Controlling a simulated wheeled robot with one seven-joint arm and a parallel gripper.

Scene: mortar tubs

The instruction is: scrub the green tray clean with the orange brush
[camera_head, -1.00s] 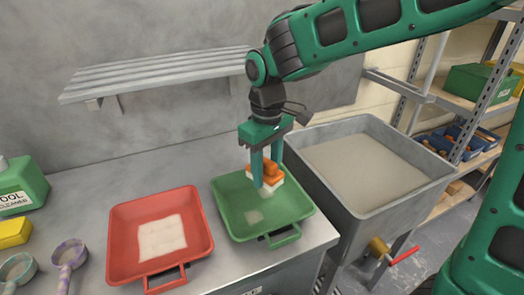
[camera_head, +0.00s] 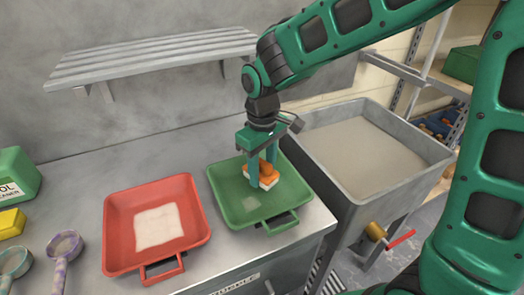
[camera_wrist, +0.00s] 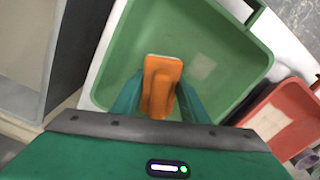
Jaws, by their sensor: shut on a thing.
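The green tray (camera_head: 229,201) lies on the metal counter, its handle toward the front. A small pale patch (camera_head: 251,203) shows on its floor left of the brush, and also in the wrist view (camera_wrist: 202,66). My gripper (camera_head: 262,176) points down over the tray, its fingers shut on the orange brush (camera_head: 266,169). The brush has an orange handle and a pale lower part, low over the tray floor; I cannot tell if it touches. In the wrist view the orange handle (camera_wrist: 161,78) sits between my two green fingers.
A red tray (camera_head: 118,222) with a larger pale patch stands left of the green tray. A deep grey basin (camera_head: 344,200) with a brass tap (camera_head: 376,231) adjoins the counter at the right. A slatted shelf (camera_head: 160,59) hangs above.

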